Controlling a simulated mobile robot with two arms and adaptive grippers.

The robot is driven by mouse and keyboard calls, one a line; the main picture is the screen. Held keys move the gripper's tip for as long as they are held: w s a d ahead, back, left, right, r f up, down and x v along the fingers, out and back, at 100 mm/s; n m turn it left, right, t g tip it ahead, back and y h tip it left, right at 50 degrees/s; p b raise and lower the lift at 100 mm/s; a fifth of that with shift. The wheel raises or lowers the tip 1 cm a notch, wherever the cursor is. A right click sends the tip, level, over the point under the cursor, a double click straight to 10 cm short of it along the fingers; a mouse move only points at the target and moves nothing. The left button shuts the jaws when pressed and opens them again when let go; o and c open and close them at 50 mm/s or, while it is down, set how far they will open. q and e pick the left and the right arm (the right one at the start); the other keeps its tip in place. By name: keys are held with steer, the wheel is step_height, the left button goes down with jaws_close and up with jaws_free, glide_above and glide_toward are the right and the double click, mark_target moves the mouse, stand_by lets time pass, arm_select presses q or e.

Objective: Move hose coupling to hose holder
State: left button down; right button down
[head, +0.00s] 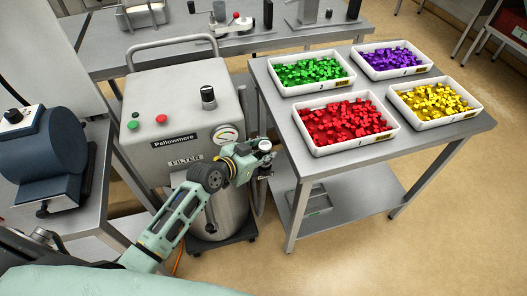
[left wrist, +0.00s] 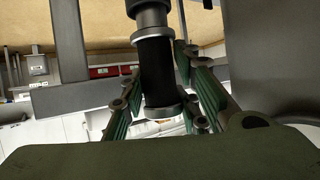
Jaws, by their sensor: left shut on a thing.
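The hose coupling (left wrist: 156,68) is a black cylinder with grey metal rings, seen close up in the left wrist view. My left gripper (left wrist: 160,98) has its green-padded fingers on both sides of it and is shut on it. In the head view my left gripper (head: 262,152) is at the right side of the filter unit (head: 165,105), by the left edge of the table; a small light metal end (head: 265,145) shows at its tip. A grey hose (head: 261,192) hangs just below the gripper. I cannot clearly make out the hose holder. My right gripper is out of view.
A steel table (head: 350,170) to the right carries trays of green (head: 314,88), purple (head: 364,72), red (head: 322,150) and yellow (head: 406,112) pieces. A dark blue motor-like machine (head: 45,150) stands at left. The floor at the lower right is clear.

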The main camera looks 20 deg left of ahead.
arm_select(q)
steer(key=shift+f+b, duration=0.45)
steer(key=shift+f, duration=0.1)
steer(key=shift+f, duration=0.35)
steer(key=shift+f+b, duration=0.3)
steer(key=shift+b, duration=0.2)
steer(key=c, duration=1.2)
jaws_free()
steer(key=v, duration=1.2)
